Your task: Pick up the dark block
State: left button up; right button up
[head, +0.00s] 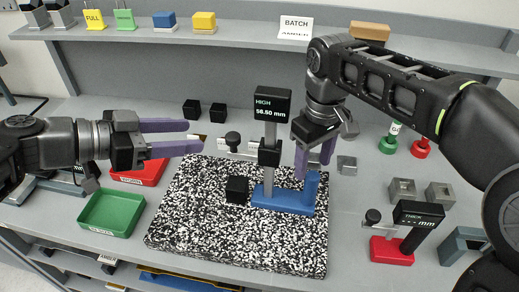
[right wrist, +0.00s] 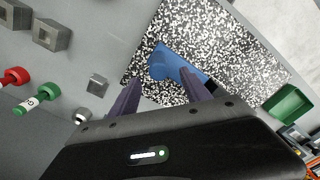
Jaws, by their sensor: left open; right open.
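A dark block (head: 237,189), a small black cube, sits on the black-and-white speckled plate (head: 190,225), left of the blue base of a height gauge (head: 272,105) reading 56.50 mm. Two more dark cubes (head: 191,109) (head: 217,113) stand on the bench behind the plate. My left gripper (head: 193,137) is open and empty, above and left of the cube on the plate. My right gripper (head: 314,163) is open and empty, over the right end of the gauge's blue base.
A green tray (head: 112,212) and a red tray (head: 140,172) lie left of the plate. A red thickness gauge (head: 392,250) and grey square blocks (head: 402,191) stand to the right. A shelf (head: 160,37) with coloured blocks and signs runs along the back.

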aim_at(237, 189)
jog(key=k, duration=1)
